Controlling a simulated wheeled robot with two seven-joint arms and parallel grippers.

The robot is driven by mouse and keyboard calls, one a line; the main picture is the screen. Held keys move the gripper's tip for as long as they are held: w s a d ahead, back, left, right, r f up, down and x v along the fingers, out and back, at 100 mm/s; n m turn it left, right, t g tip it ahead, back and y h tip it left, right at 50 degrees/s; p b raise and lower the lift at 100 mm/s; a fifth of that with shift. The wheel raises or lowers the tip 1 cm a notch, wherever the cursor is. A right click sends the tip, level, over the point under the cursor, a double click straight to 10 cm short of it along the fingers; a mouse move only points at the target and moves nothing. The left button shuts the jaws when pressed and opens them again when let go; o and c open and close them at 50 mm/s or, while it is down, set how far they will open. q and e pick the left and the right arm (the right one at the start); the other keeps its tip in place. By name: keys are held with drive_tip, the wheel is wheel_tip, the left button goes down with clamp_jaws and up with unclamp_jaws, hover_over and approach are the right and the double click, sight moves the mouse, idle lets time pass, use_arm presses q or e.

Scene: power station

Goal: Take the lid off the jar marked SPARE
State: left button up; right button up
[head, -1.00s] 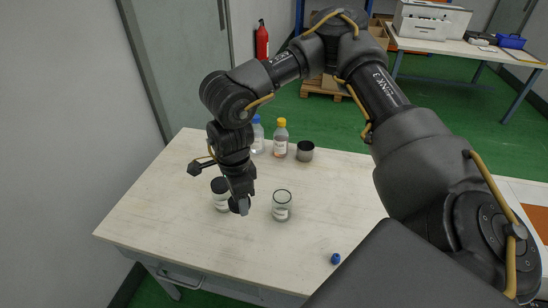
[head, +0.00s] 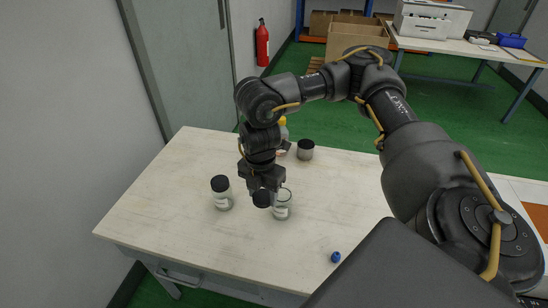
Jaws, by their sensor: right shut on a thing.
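My right gripper (head: 265,188) is shut on a black lid (head: 262,199), held at the left side of the open glass jar's rim; whether they touch I cannot tell. The open glass jar (head: 282,209) stands upright on the table without a lid, partly covered by my gripper. A second jar (head: 222,199) with a black lid on it and a pale label stands upright to the left, apart from my gripper. The writing on the labels is too small to read, so I cannot tell which jar says SPARE. My left gripper is not in view.
The pale table (head: 170,200) has free room at the left and front. A dark metal cup (head: 305,151) and a yellow-capped bottle (head: 283,122), mostly hidden by my arm, stand behind. A small blue object (head: 335,257) lies near the front edge.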

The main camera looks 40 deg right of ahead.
drive_tip(key=shift+w+d+f, duration=0.1)
drive_tip(key=shift+w+f, duration=0.05)
drive_tip(key=shift+w, duration=0.15)
drive_tip(key=w+d+f, duration=0.2)
drive_tip(key=w+f, duration=0.2)
drive_tip(key=w, duration=0.5)
hover_over(247, 195)
drive_tip(key=f, duration=0.5)
drive_tip(key=shift+s+a+f, duration=0.15)
drive_tip(key=shift+s, duration=0.05)
drive_tip(key=shift+w+f, duration=0.1)
drive_tip(key=shift+f, duration=0.05)
wheel_tip(247, 195, down, 3)
drive_tip(key=shift+p, duration=0.35)
drive_tip(key=shift+f, duration=0.1)
